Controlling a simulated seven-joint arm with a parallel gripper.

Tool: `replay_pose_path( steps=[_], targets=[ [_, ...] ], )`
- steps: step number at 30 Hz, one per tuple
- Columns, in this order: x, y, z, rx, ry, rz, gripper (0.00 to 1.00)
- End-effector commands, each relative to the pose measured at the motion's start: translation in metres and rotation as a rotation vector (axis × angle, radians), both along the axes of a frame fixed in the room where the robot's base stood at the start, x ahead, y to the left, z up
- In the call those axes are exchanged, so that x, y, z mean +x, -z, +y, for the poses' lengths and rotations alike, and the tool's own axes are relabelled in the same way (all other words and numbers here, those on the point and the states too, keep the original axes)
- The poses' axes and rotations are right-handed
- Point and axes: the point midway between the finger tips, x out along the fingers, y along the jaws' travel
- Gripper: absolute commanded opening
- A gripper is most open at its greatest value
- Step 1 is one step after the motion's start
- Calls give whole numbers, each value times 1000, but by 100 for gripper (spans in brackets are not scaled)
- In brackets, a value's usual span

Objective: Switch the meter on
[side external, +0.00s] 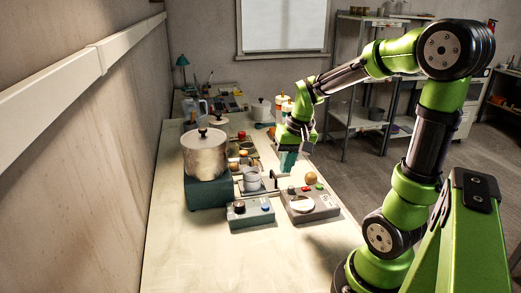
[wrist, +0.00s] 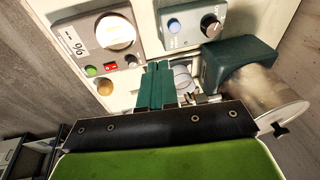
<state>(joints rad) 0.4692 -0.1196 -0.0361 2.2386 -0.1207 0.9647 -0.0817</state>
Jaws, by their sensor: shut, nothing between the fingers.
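A grey box (side external: 322,213) that looks like the meter stands on the table, right of a smaller blue-grey box. In the wrist view the grey box (wrist: 85,20) shows at upper left. It carries a round white dial (wrist: 115,32), a marked label (wrist: 73,42), a red switch (wrist: 110,66), a green button (wrist: 91,71) and a small dark knob (wrist: 130,60). I cannot read the switch's position. My gripper (side external: 288,168) points down above the table, behind the grey box. Its teal fingers (wrist: 160,85) are shut and empty, apart from the box.
The blue-grey box (side external: 251,213) has a black knob and blue button. A metal pot (side external: 205,155) stands on a dark green base (side external: 208,192) at left. A pale cup (side external: 252,180) and brown ball (side external: 311,178) are close by. The table's front is clear.

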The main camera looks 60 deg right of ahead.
Motion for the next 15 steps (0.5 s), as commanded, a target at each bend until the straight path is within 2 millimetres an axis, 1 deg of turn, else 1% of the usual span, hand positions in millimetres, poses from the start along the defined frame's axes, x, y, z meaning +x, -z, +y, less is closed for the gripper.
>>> replay_pose_path(
  steps=[1, 2, 3, 6, 9, 10, 12, 15],
  targets=[
    [-1, -15, 28, -8, -46, -62, 0],
    [-3, -21, 42, -9, -68, -93, 0],
    [-6, -29, 60, -9, -100, -137, 0],
    [-17, -46, 101, -4, -184, -237, 0],
    [-30, -60, 131, 3, -264, -323, 0],
    [-33, -63, 138, 5, -286, -343, 0],
    [-40, -69, 151, 7, -332, -383, 0],
    [-44, -78, 162, 5, -377, -423, 0]
  ],
)
